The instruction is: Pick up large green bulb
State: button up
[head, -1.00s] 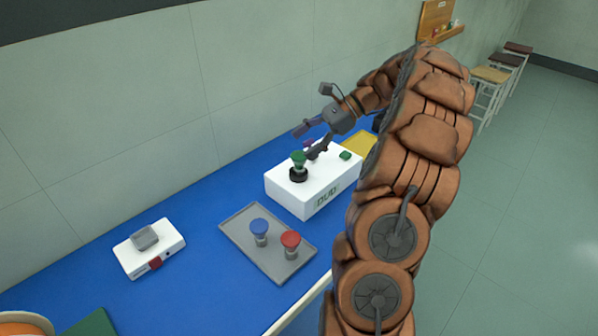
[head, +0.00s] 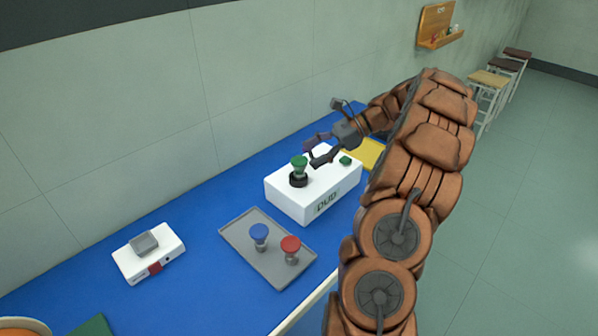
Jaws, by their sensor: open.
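The large green bulb (head: 299,164) stands upright in a black round socket (head: 298,181) on top of a white box (head: 318,205) with dark lettering on its front. My gripper (head: 316,152) is open just to the right of and behind the bulb, its fingers pointing left toward it. One finger tip appears close to the bulb's right side; I cannot tell whether it touches. Nothing is between the fingers that I can make out. A small green piece (head: 345,160) sits on the box's right end.
A grey tray (head: 262,275) in front of the box holds a blue bulb (head: 259,233) and a red bulb (head: 291,246). A white device (head: 150,252) with a grey top stands to the left. A yellow tray (head: 364,152) lies behind the box. Blue table (head: 205,212) is clear between these.

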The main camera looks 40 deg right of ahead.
aim_at(300, 159)
jog(key=x, duration=0.1)
jog(key=p+x, duration=0.1)
jog(key=x, duration=0.1)
jog(key=shift+a+r, duration=0.15)
jog(key=shift+r, duration=0.05)
jog(key=shift+w+a+f, duration=0.2)
jog(key=shift+a+f, duration=0.2)
jog(key=shift+f, duration=0.05)
jog(key=shift+c, duration=0.4)
jog(key=c, duration=1.3)
jog(key=shift+r, duration=0.15)
